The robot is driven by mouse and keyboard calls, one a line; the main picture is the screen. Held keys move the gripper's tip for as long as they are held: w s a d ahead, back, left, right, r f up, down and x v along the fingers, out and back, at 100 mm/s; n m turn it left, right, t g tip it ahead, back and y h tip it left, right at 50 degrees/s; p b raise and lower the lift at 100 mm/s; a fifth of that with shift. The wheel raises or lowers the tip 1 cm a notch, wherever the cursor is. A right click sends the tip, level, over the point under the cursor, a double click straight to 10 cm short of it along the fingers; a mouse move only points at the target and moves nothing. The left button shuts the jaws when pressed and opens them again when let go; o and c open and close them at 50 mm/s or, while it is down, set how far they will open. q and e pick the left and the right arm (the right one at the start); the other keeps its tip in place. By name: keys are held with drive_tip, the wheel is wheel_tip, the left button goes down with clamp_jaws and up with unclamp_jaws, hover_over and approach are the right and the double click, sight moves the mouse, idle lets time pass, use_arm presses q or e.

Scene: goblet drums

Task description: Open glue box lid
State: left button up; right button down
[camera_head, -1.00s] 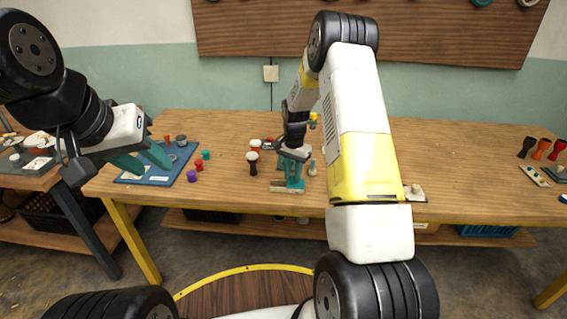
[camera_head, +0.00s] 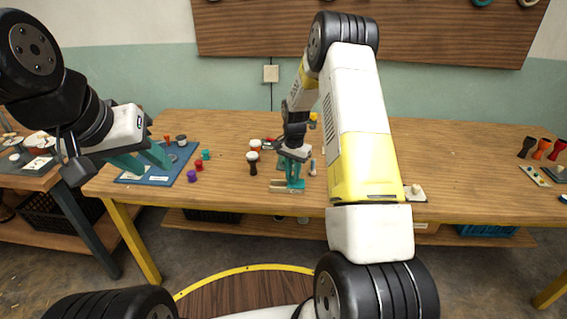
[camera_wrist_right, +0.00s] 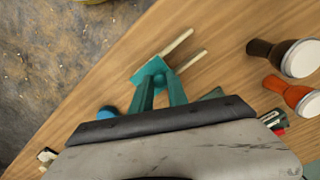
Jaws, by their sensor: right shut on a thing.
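My right gripper (camera_head: 292,180) is low over the front of the bench. In the right wrist view its two teal fingers (camera_wrist_right: 158,85) are shut on a small teal piece (camera_wrist_right: 148,70). Two pale, parallel wooden strips (camera_wrist_right: 190,60) stick out beyond this piece, and it also shows in the head view (camera_head: 287,188) near the bench's front edge. I cannot tell which part is the glue box and which is its lid; the fingers hide some of it. My left gripper (camera_head: 145,162) is at the left above a blue mat, its teal fingers spread apart and empty.
Goblet drums with dark (camera_head: 253,167) and orange (camera_wrist_right: 288,92) bodies stand close to the right gripper. The blue mat (camera_head: 186,163) lies at the left, with small red (camera_head: 199,165) and purple (camera_head: 191,176) pieces beside it. The bench (camera_head: 460,175) is mostly clear at the right.

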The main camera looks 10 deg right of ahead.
idle(0.5)
drive_tip(key=a, duration=0.2)
drive_tip(key=w+a, duration=0.1)
drive_tip(key=a, duration=0.3)
drive_tip(key=shift+w, duration=0.4)
drive_tip(key=c, duration=1.3)
unclamp_jaws()
drive_tip(key=shift+s+d+r, duration=0.1)
drive_tip(key=shift+r, duration=3.85)
